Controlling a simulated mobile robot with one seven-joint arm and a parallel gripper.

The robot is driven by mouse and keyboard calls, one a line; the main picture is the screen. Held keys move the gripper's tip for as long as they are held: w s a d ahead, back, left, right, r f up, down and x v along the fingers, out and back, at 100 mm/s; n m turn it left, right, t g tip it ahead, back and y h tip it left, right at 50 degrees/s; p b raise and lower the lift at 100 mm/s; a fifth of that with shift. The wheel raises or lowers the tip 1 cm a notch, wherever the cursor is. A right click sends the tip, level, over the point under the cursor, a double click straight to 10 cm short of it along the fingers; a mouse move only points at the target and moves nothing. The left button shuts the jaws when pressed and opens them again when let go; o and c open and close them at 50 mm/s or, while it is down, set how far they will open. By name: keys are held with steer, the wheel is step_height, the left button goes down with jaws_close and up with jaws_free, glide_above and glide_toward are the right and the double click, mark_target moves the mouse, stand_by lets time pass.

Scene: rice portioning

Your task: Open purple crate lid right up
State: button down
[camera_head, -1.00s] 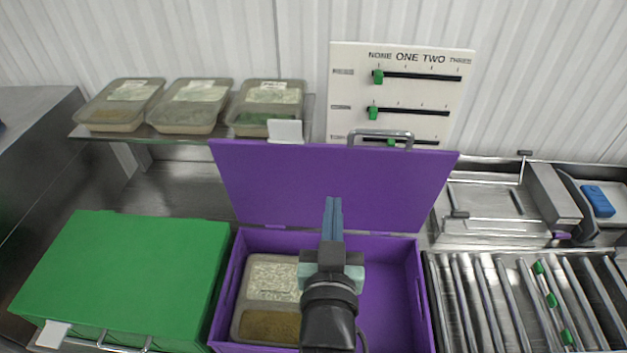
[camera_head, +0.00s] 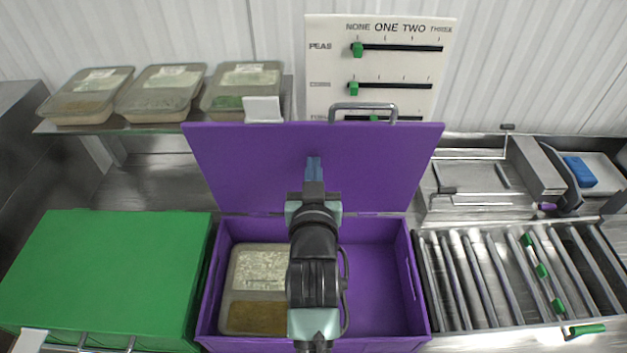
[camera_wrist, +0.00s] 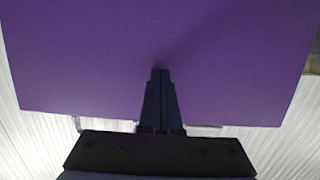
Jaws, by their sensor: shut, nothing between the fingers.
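The purple crate lid (camera_head: 250,165) stands raised at the back of the purple crate (camera_head: 405,290), its inner face towards me. Its metal handle (camera_head: 363,106) is at the top edge. My gripper (camera_head: 314,165) is shut and empty in front of the lid's inner face. In the wrist view the lid (camera_wrist: 80,60) fills most of the picture, and the shut fingertips (camera_wrist: 160,75) point at it. They look touching or very close; I cannot tell which. Inside the crate, a tray (camera_head: 260,275) with pale and brown food sits at the left, partly behind my arm.
A closed green crate (camera_head: 100,270) stands at the left. Several food trays (camera_head: 160,92) sit on a shelf behind it. A slider board (camera_head: 380,65) stands behind the lid. A roller conveyor (camera_head: 500,280) and a metal tray station (camera_head: 475,185) are at the right.

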steer(key=shift+w+b, duration=1.1)
steer(key=shift+w, duration=1.65)
steer(key=shift+w+f+b, duration=0.2)
steer(key=shift+w+b, duration=0.4)
steer(key=shift+w, duration=0.15)
steer(key=shift+w+r+b, duration=0.1)
steer(key=shift+w+b, duration=0.2)
steer(key=shift+w, duration=0.25)
steer(key=p, duration=0.4)
glide_toward(313, 154)
steer(key=w, duration=0.1)
steer(key=w+f, duration=0.1)
steer(key=w, duration=0.1)
steer(key=w+f, duration=0.1)
steer(key=shift+w+f, duration=0.1)
steer(key=shift+w, duration=0.15)
